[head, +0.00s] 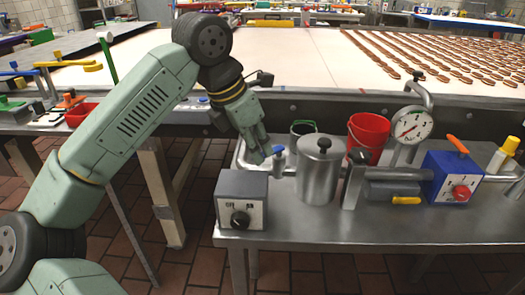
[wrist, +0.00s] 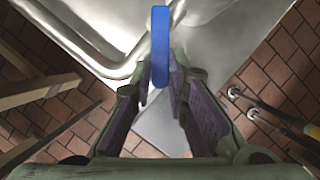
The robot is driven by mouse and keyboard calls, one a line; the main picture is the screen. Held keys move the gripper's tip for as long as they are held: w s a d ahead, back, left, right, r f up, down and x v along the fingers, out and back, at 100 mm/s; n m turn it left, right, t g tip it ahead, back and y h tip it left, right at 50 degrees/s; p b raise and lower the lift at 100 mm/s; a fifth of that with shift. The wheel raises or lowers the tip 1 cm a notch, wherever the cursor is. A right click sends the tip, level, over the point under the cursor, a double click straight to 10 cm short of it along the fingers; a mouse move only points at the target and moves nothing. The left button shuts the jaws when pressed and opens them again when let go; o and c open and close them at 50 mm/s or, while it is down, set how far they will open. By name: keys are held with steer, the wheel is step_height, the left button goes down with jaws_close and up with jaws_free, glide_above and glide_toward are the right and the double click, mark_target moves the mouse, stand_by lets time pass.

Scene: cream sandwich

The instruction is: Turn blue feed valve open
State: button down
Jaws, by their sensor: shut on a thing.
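The blue feed valve handle (head: 278,150) stands on a pipe at the near left of the steel table, beside the steel pot. In the wrist view the blue handle (wrist: 160,40) is a long upright bar between the fingertips. My gripper (head: 265,153) reaches down to it from the upper left. In the wrist view my gripper (wrist: 161,78) has a finger on each side of the handle and is shut on it. The lower part of the valve is hidden by the handle and fingers.
A lidded steel pot (head: 318,172) stands close to the right of the valve. A grey switch box (head: 241,190) is in front. A red bucket (head: 368,135), a pressure gauge (head: 411,125) and a blue box (head: 450,172) are further right. The conveyor (head: 270,60) runs behind.

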steer(key=shift+w+a+m+g+h+p, duration=0.2)
steer(key=shift+w+m+g+p, duration=0.25)
steer(key=shift+m, duration=0.6)
steer(key=shift+w+a+m+g+h+p, duration=0.1)
steer(key=shift+w+a+m+g+p, duration=0.35)
steer(key=shift+m, duration=0.65)
steer(key=shift+w+m+g+h+p, duration=0.15)
steer(key=shift+w+m+g, duration=0.15)
steer(key=shift+w+m, duration=0.55)
steer(key=shift+s+m, duration=0.2)
steer(key=shift+m, duration=0.1)
steer(key=c, duration=1.6)
jaws_free()
steer(key=shift+o, duration=0.2)
steer(key=shift+r, duration=0.1)
steer(key=v, duration=1.1)
steer(key=shift+a+r, duration=0.2)
steer(key=shift+r, duration=0.2)
